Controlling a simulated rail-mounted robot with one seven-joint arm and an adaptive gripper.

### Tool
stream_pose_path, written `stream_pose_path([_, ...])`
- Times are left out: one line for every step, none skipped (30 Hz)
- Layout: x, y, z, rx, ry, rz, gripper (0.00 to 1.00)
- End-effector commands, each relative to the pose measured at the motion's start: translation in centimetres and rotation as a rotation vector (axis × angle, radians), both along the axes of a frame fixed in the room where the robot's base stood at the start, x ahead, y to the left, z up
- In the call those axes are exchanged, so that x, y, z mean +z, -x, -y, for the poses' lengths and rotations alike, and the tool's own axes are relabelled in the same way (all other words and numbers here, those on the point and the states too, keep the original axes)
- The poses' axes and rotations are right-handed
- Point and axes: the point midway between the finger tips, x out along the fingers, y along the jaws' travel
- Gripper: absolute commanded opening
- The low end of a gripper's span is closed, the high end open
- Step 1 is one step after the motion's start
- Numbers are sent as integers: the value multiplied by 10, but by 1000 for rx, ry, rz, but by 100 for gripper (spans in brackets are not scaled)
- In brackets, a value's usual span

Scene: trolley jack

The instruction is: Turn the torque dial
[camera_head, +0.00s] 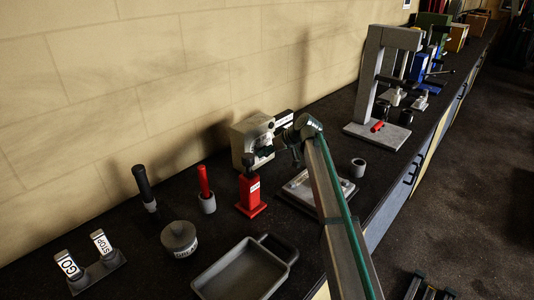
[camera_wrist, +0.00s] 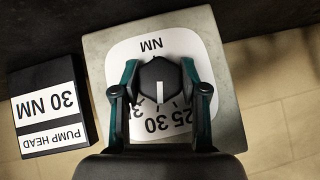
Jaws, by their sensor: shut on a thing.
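The black torque dial (camera_wrist: 159,74) sits on a white face with upside-down NM lettering and the numbers 25, 30 and part of another. Its white pointer line points down in the wrist view, toward the 30. My gripper (camera_wrist: 160,80) has one finger on each side of the dial and is shut on it. In the head view, my gripper (camera_head: 281,139) is at the front of the grey dial box (camera_head: 243,135), and the dial is hidden there. A black plate (camera_wrist: 49,107) labelled 30 NM and PUMP HEAD is beside the box.
A red jack (camera_head: 250,191) stands close in front of the dial box. A flat plate (camera_head: 293,202) lies under my arm. A grey press (camera_head: 363,90) stands farther along the bench.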

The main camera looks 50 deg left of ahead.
Motion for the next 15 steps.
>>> stream_pose_path([0,0,0,0,1,-1,8])
stream_pose_path([0,0,0,0,1,-1,8])
stream_pose_path([0,0,0,0,1,-1,8])
stream_pose_path([0,0,0,0,1,0,8])
stream_pose_path([0,0,0,0,1,0,8])
stream_pose_path([0,0,0,0,1,0,8])
stream_pose_path([0,0,0,0,1,0,8])
stream_pose_path([0,0,0,0,1,0,8])
stream_pose_path([0,0,0,0,1,0,50])
stream_pose_path([0,0,0,0,1,0,55])
stream_pose_path([0,0,0,0,1,0,60])
stream_pose_path([0,0,0,0,1,0,66])
stream_pose_path([0,0,0,0,1,0,69])
stream_pose_path([0,0,0,0,1,0,69])
stream_pose_path([0,0,0,0,1,0,69])
